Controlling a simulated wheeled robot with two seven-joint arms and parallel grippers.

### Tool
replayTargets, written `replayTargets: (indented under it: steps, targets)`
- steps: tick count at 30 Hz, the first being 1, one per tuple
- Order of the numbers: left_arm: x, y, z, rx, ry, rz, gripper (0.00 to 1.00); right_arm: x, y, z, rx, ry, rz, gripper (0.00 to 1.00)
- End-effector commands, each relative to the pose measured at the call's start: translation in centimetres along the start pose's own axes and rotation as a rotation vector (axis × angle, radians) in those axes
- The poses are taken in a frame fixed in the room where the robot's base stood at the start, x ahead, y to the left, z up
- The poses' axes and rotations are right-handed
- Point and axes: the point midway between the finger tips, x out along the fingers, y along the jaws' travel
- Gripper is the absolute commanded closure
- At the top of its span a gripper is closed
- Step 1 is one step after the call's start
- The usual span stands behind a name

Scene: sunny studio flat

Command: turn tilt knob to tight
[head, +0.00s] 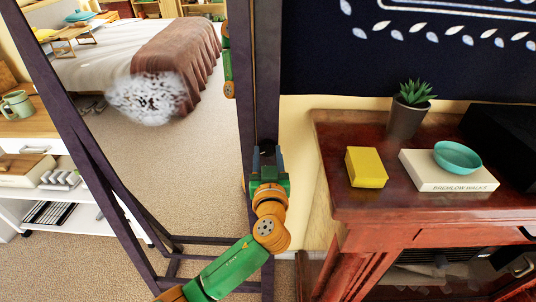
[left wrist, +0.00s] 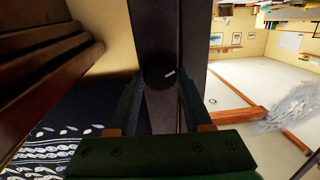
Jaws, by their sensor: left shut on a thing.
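A standing mirror with a dark frame (head: 258,70) fills the left of the head view. The small dark round tilt knob (head: 267,146) sits on its right upright. My left gripper (head: 268,154) reaches up to it from below and is shut on it. In the left wrist view, the knob (left wrist: 158,77) shows a short pale mark slanting up to the right, and the gripper's fingers (left wrist: 158,86) stand on either side of it. The fingers partly hide the knob in the head view. My right gripper is not in view.
A reddish wooden cabinet (head: 345,208) stands right of the mirror, bearing a potted plant (head: 405,118), a yellow box (head: 366,167), and a teal bowl (head: 457,157) on a white book (head: 420,175). A grey-white speckled patch (head: 150,98) shows over the glass. A bed appears behind it.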

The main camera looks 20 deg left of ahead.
Motion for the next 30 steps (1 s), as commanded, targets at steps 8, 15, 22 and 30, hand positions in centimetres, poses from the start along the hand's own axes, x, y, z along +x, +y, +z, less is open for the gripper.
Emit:
replayTargets:
  steps: [8, 15, 22, 30]
  targets:
    - [0.0, -0.1, 0.1, 0.198, 0.01, 0.022, 1.0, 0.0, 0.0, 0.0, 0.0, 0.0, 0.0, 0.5]
    - [0.0, -0.1, 0.1, 0.425, 0.023, 0.047, 1.0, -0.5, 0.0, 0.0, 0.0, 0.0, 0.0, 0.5]
    - [0.0, -0.1, 0.0, 0.643, 0.036, 0.071, 1.0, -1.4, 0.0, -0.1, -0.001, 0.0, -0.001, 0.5]
    - [0.0, -0.2, -0.1, 0.899, 0.052, 0.1, 1.0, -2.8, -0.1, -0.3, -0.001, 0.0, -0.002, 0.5]
